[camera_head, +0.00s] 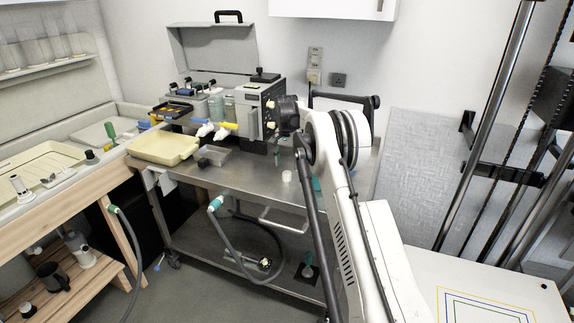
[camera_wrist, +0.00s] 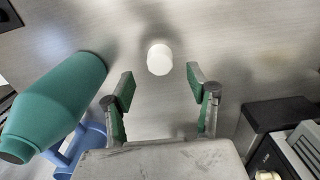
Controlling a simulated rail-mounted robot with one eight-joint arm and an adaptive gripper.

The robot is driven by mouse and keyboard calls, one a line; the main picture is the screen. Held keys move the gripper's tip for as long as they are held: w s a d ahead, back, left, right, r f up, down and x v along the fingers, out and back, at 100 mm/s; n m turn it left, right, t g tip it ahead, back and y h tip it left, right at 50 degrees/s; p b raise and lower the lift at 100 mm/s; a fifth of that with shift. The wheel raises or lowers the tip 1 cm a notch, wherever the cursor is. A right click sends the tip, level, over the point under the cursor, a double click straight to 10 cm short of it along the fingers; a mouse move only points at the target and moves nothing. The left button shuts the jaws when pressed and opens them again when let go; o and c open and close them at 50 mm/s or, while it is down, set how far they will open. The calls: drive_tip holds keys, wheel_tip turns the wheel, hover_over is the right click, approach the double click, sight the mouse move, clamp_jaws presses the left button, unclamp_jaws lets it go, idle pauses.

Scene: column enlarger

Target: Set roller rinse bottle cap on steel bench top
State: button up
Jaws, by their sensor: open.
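A small white cap (camera_wrist: 160,59) sits on the bare steel bench top (camera_wrist: 230,35) in the wrist view. It also shows on the steel bench top (camera_head: 245,182) in the head view as a small white cylinder (camera_head: 287,176). My gripper (camera_wrist: 161,80) is open and empty, with its green-padded fingers apart. The cap lies just beyond the fingertips, roughly centred between them, and neither finger visibly touches it. In the head view my arm hides most of the gripper. A green bottle (camera_wrist: 60,105) appears left of the fingers in the wrist view.
A blue item (camera_wrist: 85,145) lies near the green bottle, and a dark box (camera_wrist: 275,118) is on the right. Bare steel surrounds the cap.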

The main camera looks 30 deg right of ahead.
drive_tip(key=shift+r+p, duration=0.4)
drive_tip(key=shift+r, duration=1)
wheel_tip(320, 180, up, 12)
drive_tip(key=s+a+r+n+t, duration=0.2)
drive_tip(key=s+a+r, duration=0.6)
drive_tip(key=r, duration=0.3)
drive_tip(key=s+a+r+n+t+b, duration=0.3)
drive_tip(key=s+a, duration=0.5)
drive_tip(key=s, duration=0.6)
drive_tip(key=s+a+f+n, duration=0.1)
drive_tip(key=s+a, duration=0.2)
drive_tip(key=s, duration=0.5)
drive_tip(key=s+a+f+n, duration=0.1)
drive_tip(key=s+a, duration=0.2)
drive_tip(key=s, duration=0.5)
drive_tip(key=s+a+f+n+t, duration=0.2)
drive_tip(key=s+a+f, duration=0.1)
drive_tip(key=s+f, duration=0.8)
drive_tip(key=s, duration=0.3)
drive_tip(key=shift+s+a+n, duration=0.15)
drive_tip(key=shift+a+n, duration=0.15)
drive_tip(key=shift+n, duration=0.1)
